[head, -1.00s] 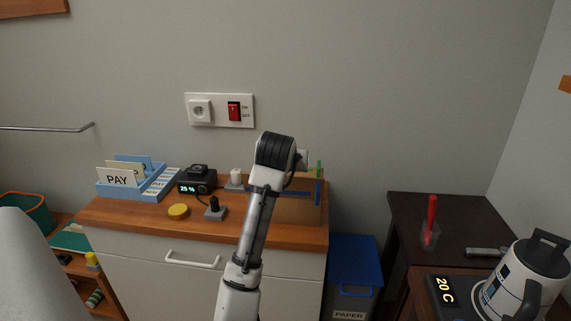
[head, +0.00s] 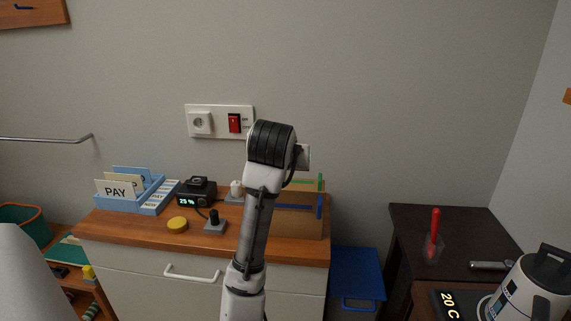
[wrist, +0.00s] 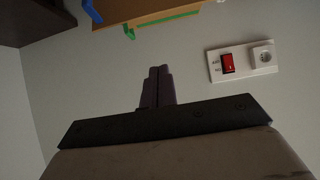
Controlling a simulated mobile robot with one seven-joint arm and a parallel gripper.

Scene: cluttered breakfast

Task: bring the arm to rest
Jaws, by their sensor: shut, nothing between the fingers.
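My arm rises in the middle of the head view, in front of the wooden-topped cabinet (head: 120,225). Its wrist end is bent over at the top, and the fingers are hidden there behind it. In the wrist view my gripper (wrist: 158,72) shows with its two dark fingers together and nothing between them. The wrist picture appears upside down compared with the head view.
On the cabinet stand a blue letter tray (head: 150,205), a small black display unit (head: 188,200), a yellow disc (head: 177,225), a black knob on a grey base (head: 214,220) and a wooden box (head: 290,222). A kettle (head: 540,285) is at right. A blue bin (head: 358,275) is beside the cabinet.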

